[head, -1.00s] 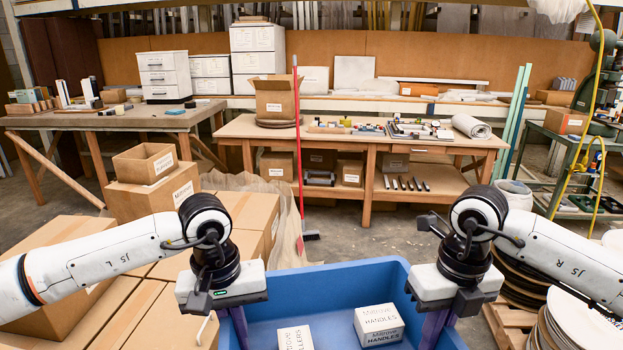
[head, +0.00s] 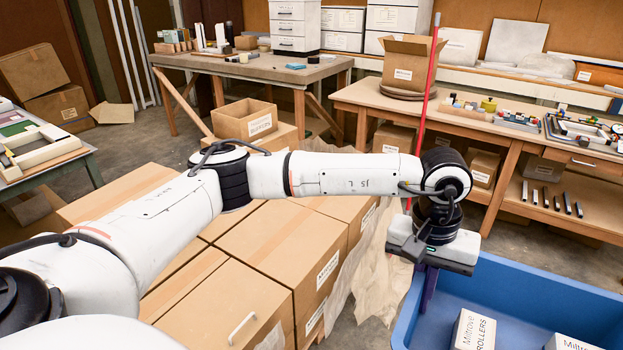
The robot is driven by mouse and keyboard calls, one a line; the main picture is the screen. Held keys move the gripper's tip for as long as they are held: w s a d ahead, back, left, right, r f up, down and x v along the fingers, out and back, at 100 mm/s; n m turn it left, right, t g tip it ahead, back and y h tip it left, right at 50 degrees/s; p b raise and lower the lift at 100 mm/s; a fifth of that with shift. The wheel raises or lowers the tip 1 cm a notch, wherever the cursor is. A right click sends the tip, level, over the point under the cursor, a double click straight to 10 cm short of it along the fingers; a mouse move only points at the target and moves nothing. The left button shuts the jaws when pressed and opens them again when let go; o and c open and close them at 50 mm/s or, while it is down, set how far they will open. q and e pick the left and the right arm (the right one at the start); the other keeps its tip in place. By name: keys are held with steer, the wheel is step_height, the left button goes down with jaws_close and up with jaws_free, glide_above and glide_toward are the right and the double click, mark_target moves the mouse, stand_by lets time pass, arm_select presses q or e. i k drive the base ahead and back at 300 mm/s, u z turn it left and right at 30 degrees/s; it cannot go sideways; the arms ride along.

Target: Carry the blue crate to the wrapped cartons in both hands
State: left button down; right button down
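The wrapped cartons (head: 275,240) are a block of brown boxes at the lower middle of the head view, with crumpled brown wrapping (head: 372,265) hanging at their right side. The blue crate (head: 530,285) is at the lower right, cut off by the frame edge. It holds white labelled boxes (head: 474,330). My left gripper (head: 428,290) is at the crate's left wall, its fingers pointing down at the rim and seemingly shut on it; the fingertips are partly hidden. A gap with wrapping and floor lies between crate and cartons. My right gripper is out of view.
A small open carton (head: 243,120) stands on a box behind the stack. Wooden workbenches (head: 250,70) run along the back, and a red pole (head: 424,95) stands upright before one. A green-framed table (head: 35,150) is at far left. Floor shows between the benches.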

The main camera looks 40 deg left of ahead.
mark_target(314, 210)
steer(key=u, duration=0.05)
steer(key=i, duration=2.15)
steer(key=u, duration=0.95)
steer(key=i, duration=0.6)
steer(key=u, duration=1.4)
steer(key=i, duration=0.7)
steer(key=u, duration=0.5)
